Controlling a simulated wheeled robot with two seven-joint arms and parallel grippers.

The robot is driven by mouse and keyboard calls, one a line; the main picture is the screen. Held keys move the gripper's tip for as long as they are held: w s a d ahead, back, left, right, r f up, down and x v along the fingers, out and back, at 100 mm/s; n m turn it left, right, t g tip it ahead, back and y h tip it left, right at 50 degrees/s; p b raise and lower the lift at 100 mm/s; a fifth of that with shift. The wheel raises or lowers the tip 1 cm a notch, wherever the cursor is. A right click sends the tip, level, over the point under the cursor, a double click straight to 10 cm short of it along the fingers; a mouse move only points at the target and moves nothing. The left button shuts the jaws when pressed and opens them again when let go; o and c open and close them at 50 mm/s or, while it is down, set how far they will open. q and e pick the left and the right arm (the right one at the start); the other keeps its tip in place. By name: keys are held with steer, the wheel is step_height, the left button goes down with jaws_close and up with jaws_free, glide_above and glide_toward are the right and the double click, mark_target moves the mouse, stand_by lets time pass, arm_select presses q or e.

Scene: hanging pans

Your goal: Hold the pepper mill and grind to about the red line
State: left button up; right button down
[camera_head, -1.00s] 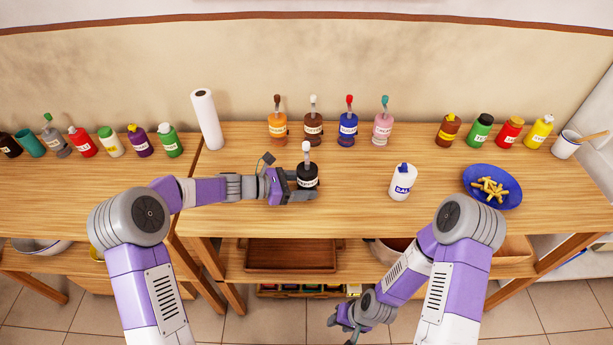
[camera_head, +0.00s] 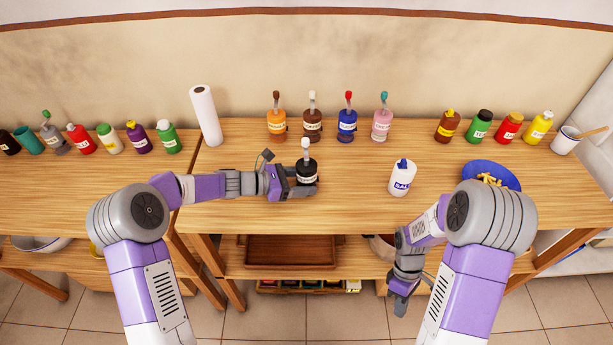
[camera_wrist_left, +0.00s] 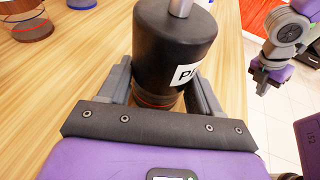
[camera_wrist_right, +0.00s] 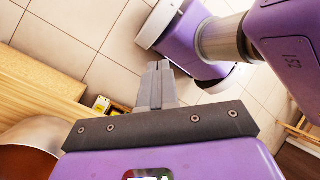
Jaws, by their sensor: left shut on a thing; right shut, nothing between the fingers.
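The black pepper mill (camera_head: 306,172), with a grey shaft and a white knob on top, stands upright near the front middle of the table. My left gripper (camera_head: 304,188) is shut on it low down. The left wrist view shows the mill's black body (camera_wrist_left: 172,45) with part of a white label, between the fingers.
A white salt bottle (camera_head: 402,178) and a blue bowl of fries (camera_head: 480,170) stand to the right. Several mills, including a blue one (camera_head: 347,126), line the back, with a paper roll (camera_head: 205,116). A lower shelf (camera_head: 290,252) is near my right gripper.

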steer(key=w+d+r+n+g+h, duration=0.15)
steer(key=d+r, duration=0.25)
steer(key=r, duration=0.6)
steer(key=w+d+r+n+g+h, duration=0.1)
steer(key=w+d+r+n+h, duration=0.3)
steer(key=r, duration=0.6)
steer(key=w+a+r+m+t+y, duration=0.1)
steer(key=w+a+r+m+t, duration=0.25)
steer(key=w+a, duration=0.45)
steer(key=w+a+r+m+t, duration=0.3)
steer(key=w+a+m, duration=0.25)
steer(key=w, duration=0.45)
steer(key=w+a+r+m+t+y, duration=0.2)
steer(key=w+a+r, duration=0.1)
steer(key=a, duration=0.5)
steer(key=w+a+r+m+t+y, duration=0.1)
steer(key=w+a+r+m+t, duration=0.1)
steer(key=a+r, duration=0.35)
steer(key=w+a+r+m+t+y, duration=0.2)
steer(key=w+a+t, duration=0.1)
steer(key=a, duration=0.7)
steer(key=shift+h, duration=0.25)
steer(key=shift+s+d+f, duration=0.1)
steer(key=shift+s+f, duration=0.05)
steer(key=shift+f, duration=1.25)
steer(key=shift+s+f, duration=0.1)
steer(key=shift+f, duration=1.25)
steer(key=shift+f, duration=1.85)
